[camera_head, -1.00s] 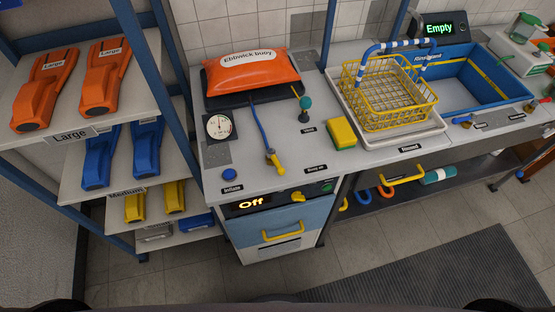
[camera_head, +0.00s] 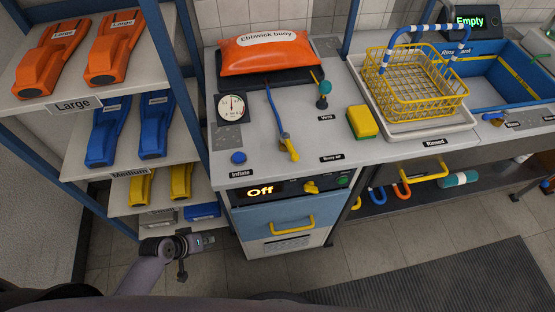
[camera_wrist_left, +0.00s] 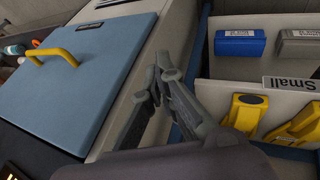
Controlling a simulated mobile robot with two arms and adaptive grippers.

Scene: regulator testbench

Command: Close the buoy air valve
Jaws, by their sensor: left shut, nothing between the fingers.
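The buoy air valve (camera_head: 289,146) is a yellow lever on the grey bench top, at the near end of a blue hose, with the "Buoy air" label to its right. The hose (camera_head: 272,105) runs back to the orange "Ebbwick buoy" (camera_head: 268,54). A round gauge (camera_head: 232,107) stands left of the hose. My left gripper (camera_head: 182,272) is low in front of the shelf and left of the cabinet, well below and left of the valve. In the left wrist view my left gripper (camera_wrist_left: 158,65) is shut and empty beside the cabinet side. My right gripper is out of view.
The cabinet's blue drawer (camera_head: 275,217) has a yellow handle and an "Off" display above. A blue Inflate button (camera_head: 238,157) and green-topped Vent (camera_head: 324,90) are on the bench. Open floor lies in front.

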